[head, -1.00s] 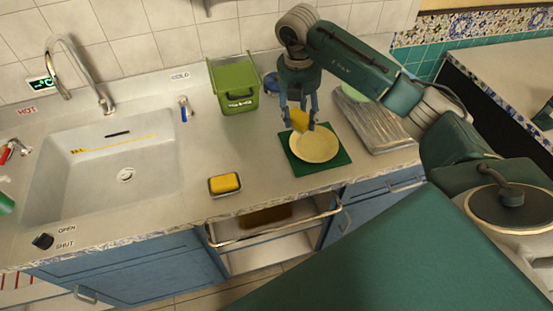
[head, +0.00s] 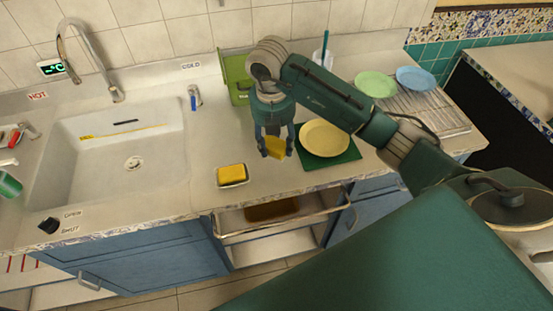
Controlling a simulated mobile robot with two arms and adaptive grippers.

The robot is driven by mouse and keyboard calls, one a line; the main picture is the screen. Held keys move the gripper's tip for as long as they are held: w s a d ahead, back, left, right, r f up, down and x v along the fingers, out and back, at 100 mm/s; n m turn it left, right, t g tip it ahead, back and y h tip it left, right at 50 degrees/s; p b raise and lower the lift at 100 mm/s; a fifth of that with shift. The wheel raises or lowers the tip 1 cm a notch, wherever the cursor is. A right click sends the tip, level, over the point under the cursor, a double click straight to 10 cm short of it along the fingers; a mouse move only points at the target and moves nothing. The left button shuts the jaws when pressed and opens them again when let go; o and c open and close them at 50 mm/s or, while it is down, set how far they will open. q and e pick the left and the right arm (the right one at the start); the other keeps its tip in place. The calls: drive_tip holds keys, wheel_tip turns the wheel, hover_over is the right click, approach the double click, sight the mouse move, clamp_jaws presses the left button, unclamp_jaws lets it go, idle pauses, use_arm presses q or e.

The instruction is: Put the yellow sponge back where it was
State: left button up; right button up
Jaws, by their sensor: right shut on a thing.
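My right gripper (head: 276,150) is shut on a yellow sponge (head: 275,146). It holds the sponge above the counter, left of the yellow plate (head: 326,138). Another yellow block, like a sponge (head: 231,173), lies in a small dish (head: 234,184) near the counter's front edge, left of the gripper. My left gripper is not in view.
The yellow plate lies on a green mat (head: 345,160). A green bin (head: 236,72) stands behind my arm, partly hidden. Green (head: 376,84) and blue (head: 416,79) plates are at the drying rack (head: 448,121). The sink (head: 115,160) is at left. A drawer (head: 285,222) below is open.

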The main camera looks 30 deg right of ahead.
wheel_tip(320, 180, down, 6)
drive_tip(key=shift+f+p, duration=0.2)
drive_tip(key=shift+p, duration=0.45)
drive_tip(key=shift+d+f, duration=0.1)
drive_tip(key=shift+f, duration=0.3)
drive_tip(key=shift+f, duration=0.1)
drive_tip(key=o, duration=1)
